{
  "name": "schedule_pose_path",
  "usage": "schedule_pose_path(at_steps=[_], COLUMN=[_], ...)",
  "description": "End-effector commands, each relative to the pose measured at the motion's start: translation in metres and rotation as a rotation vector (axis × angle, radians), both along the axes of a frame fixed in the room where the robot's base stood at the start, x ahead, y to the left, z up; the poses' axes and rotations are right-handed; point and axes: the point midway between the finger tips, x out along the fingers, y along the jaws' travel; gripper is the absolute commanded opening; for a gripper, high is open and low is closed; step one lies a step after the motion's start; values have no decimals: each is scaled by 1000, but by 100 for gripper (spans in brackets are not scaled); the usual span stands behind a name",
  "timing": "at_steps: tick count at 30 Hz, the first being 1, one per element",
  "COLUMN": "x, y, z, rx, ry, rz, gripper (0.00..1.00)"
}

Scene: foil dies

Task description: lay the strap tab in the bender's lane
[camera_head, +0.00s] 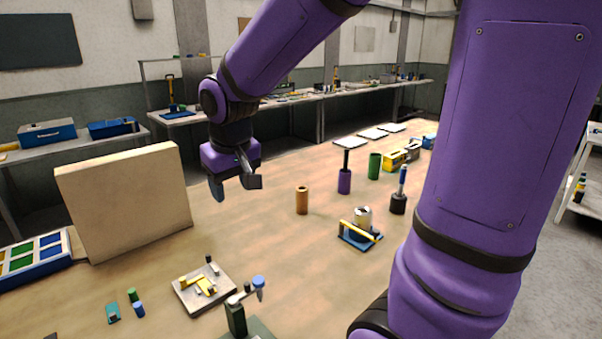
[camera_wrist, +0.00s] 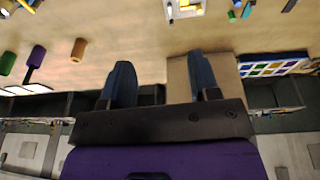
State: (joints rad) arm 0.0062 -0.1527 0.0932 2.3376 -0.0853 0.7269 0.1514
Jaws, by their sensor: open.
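My gripper (camera_head: 235,187) is open and empty, high above the back left of the bench; its two fingers also show apart in the wrist view (camera_wrist: 161,82). A light grey plate (camera_head: 222,298) with yellow bars and dark knobs lies at the front middle, and shows at the top of the wrist view (camera_wrist: 185,13). A blue-based fixture (camera_head: 360,239) with a yellow bar and a pale cylinder stands right of centre. I cannot tell surely which of these is the bender. A small teal piece (camera_head: 113,313) lies at front left. I cannot pick out the strap tab for certain.
A tall tan board (camera_head: 125,200) stands at left behind a blue tray of coloured squares (camera_head: 35,258). An orange-brown cylinder (camera_head: 301,201), a purple one (camera_head: 344,181) and a green one (camera_head: 375,166) stand upright. A dark clamp (camera_head: 237,318) stands at front.

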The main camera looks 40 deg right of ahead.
Motion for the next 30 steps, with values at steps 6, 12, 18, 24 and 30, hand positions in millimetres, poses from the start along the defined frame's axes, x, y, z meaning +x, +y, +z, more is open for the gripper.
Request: schedule_pose_path(at_steps=[6, 12, 18, 24, 30], x=[-59, -114, -156, -172, -173], y=[-10, -17, -21, -22, -22], z=[43, 66, 74, 75, 75], rx=[8, 24, 41, 49, 50], ry=[-84, -153, -204, -225, -225], rz=[-2, 3, 11, 16, 17], gripper=[56, 56, 56, 56, 56])
